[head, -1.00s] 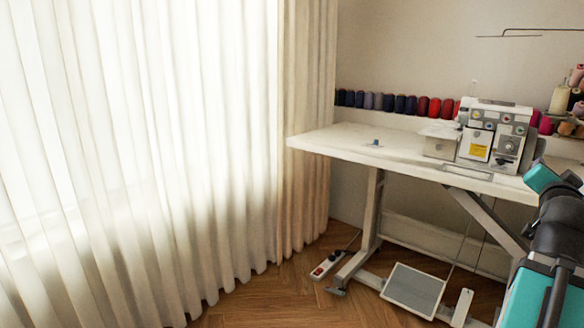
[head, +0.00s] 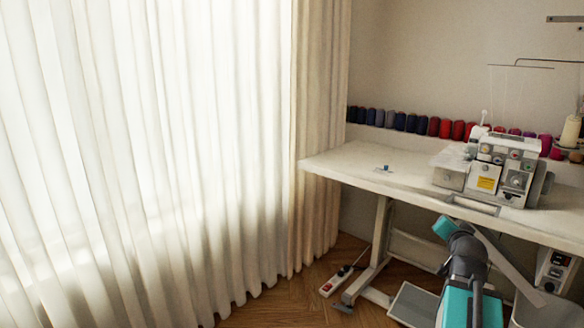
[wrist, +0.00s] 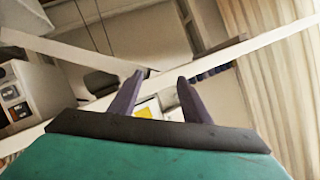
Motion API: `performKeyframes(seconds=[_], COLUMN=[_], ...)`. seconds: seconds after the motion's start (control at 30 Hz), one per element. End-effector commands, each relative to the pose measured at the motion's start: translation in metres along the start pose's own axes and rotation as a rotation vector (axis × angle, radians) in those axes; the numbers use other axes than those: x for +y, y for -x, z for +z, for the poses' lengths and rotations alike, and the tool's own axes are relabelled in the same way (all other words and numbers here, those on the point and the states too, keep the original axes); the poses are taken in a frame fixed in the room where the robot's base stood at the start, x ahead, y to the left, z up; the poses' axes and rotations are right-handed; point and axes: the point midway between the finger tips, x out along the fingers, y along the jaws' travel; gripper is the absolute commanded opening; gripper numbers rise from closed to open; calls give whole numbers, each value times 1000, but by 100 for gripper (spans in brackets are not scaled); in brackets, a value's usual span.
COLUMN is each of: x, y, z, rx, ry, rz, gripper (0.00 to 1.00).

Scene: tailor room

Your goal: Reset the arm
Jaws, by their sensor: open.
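My gripper (wrist: 158,80) shows in the wrist view with its two dark fingers spread apart and nothing between them. Behind the fingers lie pale table-frame bars and a small yellow patch, seen at a steep tilt. In the head view my teal and dark grey arm stands at the lower right, in front of the sewing table (head: 345,162). The fingertips cannot be made out in the head view.
A white overlock machine (head: 487,181) stands on the table, with a row of thread spools (head: 400,121) behind it. Below are a foot pedal (head: 411,303) and a power strip (head: 337,281). A long pale curtain (head: 180,150) fills the left.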

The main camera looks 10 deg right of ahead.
Motion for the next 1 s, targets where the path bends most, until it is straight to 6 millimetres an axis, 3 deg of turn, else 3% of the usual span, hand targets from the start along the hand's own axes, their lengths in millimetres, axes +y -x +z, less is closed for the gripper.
performKeyframes(seconds=[0.13, 0.47, 0.77, 1.0], x=[-23, -56, -75, -79], y=[-10, -15, 3, 32], z=[44, 152, 253, 329], rx=[-95, -303, -497, -651], ry=[19, 81, 164, 243], rz=[-7, -8, -1, 11], gripper=[44, 44, 44, 44])
